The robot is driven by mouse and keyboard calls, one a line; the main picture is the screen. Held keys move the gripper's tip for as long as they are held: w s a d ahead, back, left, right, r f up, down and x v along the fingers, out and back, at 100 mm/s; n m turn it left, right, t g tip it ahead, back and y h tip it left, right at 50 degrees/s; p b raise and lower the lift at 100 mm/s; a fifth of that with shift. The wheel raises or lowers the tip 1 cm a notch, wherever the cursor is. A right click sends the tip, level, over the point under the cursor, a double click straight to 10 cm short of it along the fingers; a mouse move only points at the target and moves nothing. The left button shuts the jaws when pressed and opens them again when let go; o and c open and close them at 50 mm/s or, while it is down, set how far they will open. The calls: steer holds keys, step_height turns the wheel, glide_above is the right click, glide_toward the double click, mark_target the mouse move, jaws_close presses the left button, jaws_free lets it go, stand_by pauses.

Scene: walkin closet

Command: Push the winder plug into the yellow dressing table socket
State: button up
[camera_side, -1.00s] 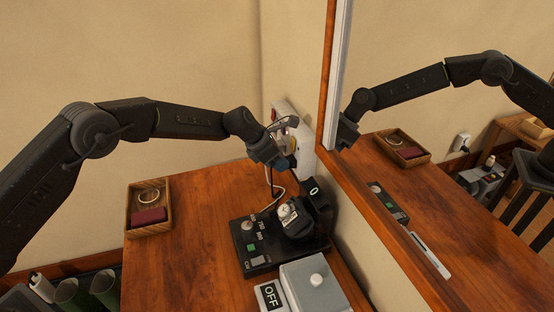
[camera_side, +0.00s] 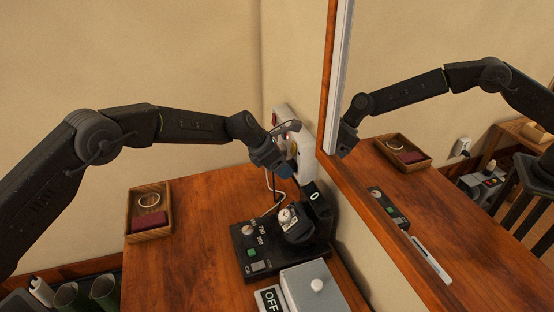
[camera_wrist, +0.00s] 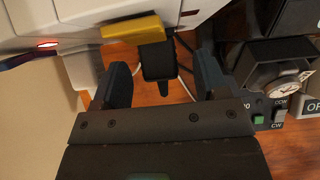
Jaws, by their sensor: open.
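The yellow socket (camera_wrist: 133,28) is on the underside, as pictured, of a white socket strip (camera_wrist: 75,15) in the wrist view. The black plug (camera_wrist: 158,60) sits up against the yellow socket, its cable end pointing away from it. Its prongs are hidden, and I cannot tell whether it is fully seated. My gripper (camera_wrist: 162,80) is open, with one finger on each side of the plug and a visible gap to both. In the side view my gripper (camera_side: 285,172) is in front of the strip (camera_side: 303,150) and hides the plug.
The black winder (camera_side: 280,232) with its dial stands just below my gripper. A grey box (camera_side: 312,288) with a white knob is in front of it. A wooden tray (camera_side: 149,207) lies at left on the table. A mirror (camera_side: 425,150) borders the right side. Cables hang by the plug.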

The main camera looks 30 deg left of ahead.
steer(key=s+a+r+m, duration=0.35)
steer(key=s+r, duration=0.25)
steer(key=r, duration=0.3)
steer(key=s+a+r+m, duration=0.2)
steer(key=s+a+r, duration=0.2)
steer(key=s+r, duration=0.45)
steer(key=s+a+r+m+y, duration=0.2)
steer(key=s+a+r+m, duration=0.1)
steer(key=s+m, duration=0.55)
steer(key=s+a+r+m+y, duration=0.15)
steer(key=s+r+m, duration=0.3)
steer(key=s, duration=0.65)
steer(key=s+a+f+m, duration=0.2)
steer(key=s+m, duration=0.2)
steer(key=s, duration=0.1)
steer(key=s+a+f+m+y, duration=0.1)
steer(key=s+f+m, duration=0.1)
steer(key=s+m, duration=0.2)
steer(key=shift+s+a+f+t, duration=0.3)
steer(key=shift+s+a+f, duration=0.05)
steer(key=shift+s, duration=0.75)
steer(key=shift+m+y, duration=0.25)
steer(key=shift+c, duration=0.4)
